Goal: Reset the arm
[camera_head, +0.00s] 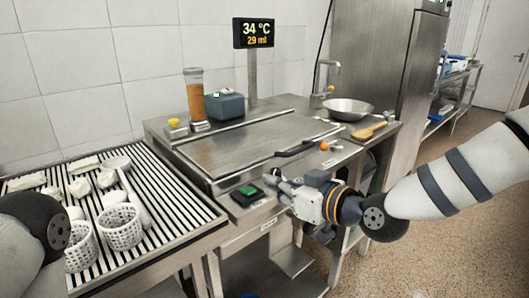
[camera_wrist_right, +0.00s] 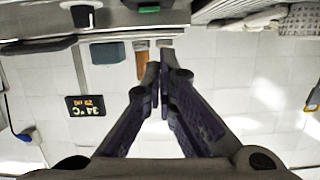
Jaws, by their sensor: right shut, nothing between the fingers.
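My right gripper (camera_head: 274,181) reaches in from the right in the head view, its fingertips over the front edge of the steel counter (camera_head: 240,160). They are close to a small black box with a green top (camera_head: 248,190). In the right wrist view the two dark fingers (camera_wrist_right: 159,78) run together at their tips, shut with nothing between them. Part of my left arm shows at the left edge of the head view; its gripper is out of the picture.
Two white perforated baskets (camera_head: 120,227) (camera_head: 81,247) and several pale pieces sit on the slatted rack (camera_head: 185,215). On the counter are a dark-handled tool (camera_head: 294,149), an orange ball (camera_head: 324,146), a steel bowl (camera_head: 348,108) and an orange-filled container (camera_head: 195,96). A display (camera_head: 256,33) stands behind.

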